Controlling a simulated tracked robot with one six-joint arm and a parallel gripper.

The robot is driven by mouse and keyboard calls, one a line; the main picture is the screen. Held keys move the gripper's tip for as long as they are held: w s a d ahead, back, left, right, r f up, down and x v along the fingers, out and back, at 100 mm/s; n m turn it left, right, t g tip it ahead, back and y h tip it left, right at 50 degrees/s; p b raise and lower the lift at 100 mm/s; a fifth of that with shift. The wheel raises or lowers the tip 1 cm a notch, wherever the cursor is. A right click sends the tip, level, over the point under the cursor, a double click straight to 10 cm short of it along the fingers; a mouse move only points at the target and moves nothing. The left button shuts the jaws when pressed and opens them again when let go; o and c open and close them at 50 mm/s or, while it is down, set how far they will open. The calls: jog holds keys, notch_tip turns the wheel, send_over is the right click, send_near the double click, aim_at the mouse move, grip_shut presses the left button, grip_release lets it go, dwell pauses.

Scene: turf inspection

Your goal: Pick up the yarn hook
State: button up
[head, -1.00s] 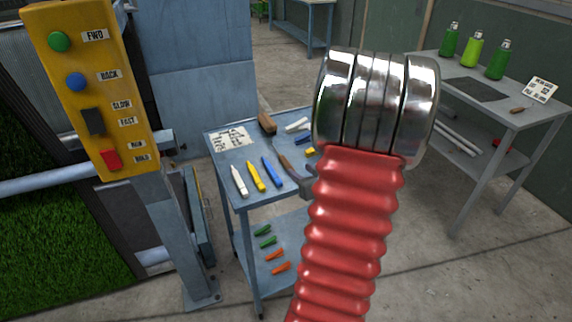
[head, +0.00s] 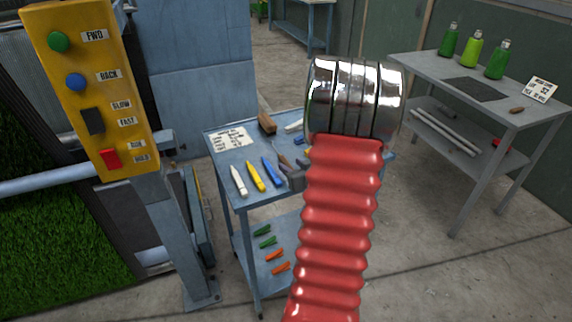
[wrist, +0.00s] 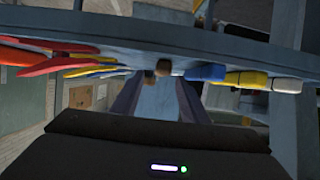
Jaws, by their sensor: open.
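The yarn hook (head: 284,160) appears to be the brown-handled tool with a thin shank on the blue trolley's top (head: 226,160), right of the blue marker. It is partly hidden by my arm. My gripper (head: 290,163) is low over the trolley, half hidden behind the red hose of my arm. In the wrist view my gripper's two fingers (wrist: 157,88) are apart. A small brown end (wrist: 164,68), likely the hook's handle, shows beyond and between them. I cannot tell whether the fingers touch it.
White, yellow and blue markers (head: 256,176) lie left of the hook. A wooden-handled brush (head: 267,123) and a label card (head: 231,138) lie behind. Green and orange pieces (head: 266,237) are on the lower shelf. A yellow control post (head: 95,90) stands left. A grey table (head: 430,70) holds green bottles.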

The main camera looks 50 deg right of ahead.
aim_at(286, 162)
jog(key=shift+x, duration=1.65)
jog(key=shift+a, duration=0.1)
jog(key=shift+c, duration=0.6)
grip_shut()
